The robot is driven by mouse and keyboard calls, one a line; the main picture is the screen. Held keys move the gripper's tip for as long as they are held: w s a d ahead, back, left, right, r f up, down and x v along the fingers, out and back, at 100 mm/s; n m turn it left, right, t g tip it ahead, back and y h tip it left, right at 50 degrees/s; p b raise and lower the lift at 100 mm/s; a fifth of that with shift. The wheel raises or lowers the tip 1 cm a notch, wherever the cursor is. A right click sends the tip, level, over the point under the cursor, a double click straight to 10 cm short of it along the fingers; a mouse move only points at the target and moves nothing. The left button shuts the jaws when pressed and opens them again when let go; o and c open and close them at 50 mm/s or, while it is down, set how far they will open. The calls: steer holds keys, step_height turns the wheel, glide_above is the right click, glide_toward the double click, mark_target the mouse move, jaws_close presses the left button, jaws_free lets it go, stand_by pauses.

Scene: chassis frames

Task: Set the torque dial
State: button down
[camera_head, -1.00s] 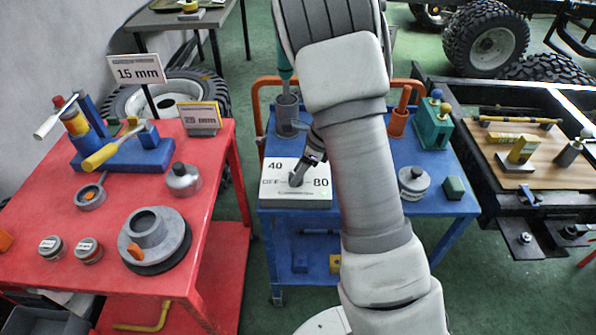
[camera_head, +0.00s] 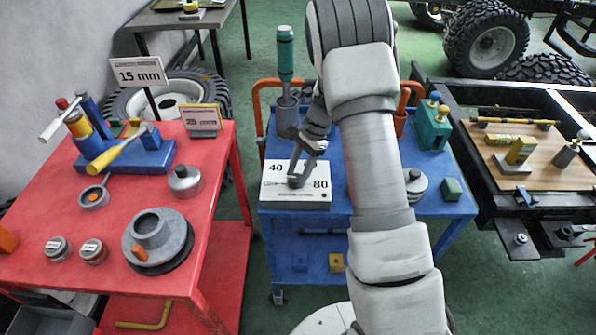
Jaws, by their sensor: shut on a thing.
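The torque dial is a white panel (camera_head: 290,197) on a grey base, on the front left of the blue cart. It reads 40 at upper left and 80 at right; the OFF mark at left is hard to read now. Its dark knob (camera_head: 296,182) sits in the middle, mostly covered by my gripper (camera_head: 298,174). My gripper comes down from above, tilted, with its fingers shut on the knob. Which mark the knob points to cannot be told.
On the blue cart (camera_head: 345,228), a green-handled tool (camera_head: 285,55) stands in a grey cup, and a grey lidded pot (camera_head: 414,182) and green block (camera_head: 452,189) lie right of my arm. The red table (camera_head: 60,213) is left, with a gap between.

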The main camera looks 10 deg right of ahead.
steer(key=shift+n, duration=0.7)
steer(key=shift+c, duration=1.7)
jaws_free()
steer(key=shift+g, duration=0.3)
steer(key=shift+w, duration=0.1)
steer(key=p+v, duration=0.1)
steer(key=v, duration=1.6)
steer(key=shift+a+r+p, duration=0.15)
steer(key=shift+r+p, duration=0.15)
steer(key=shift+p, duration=0.05)
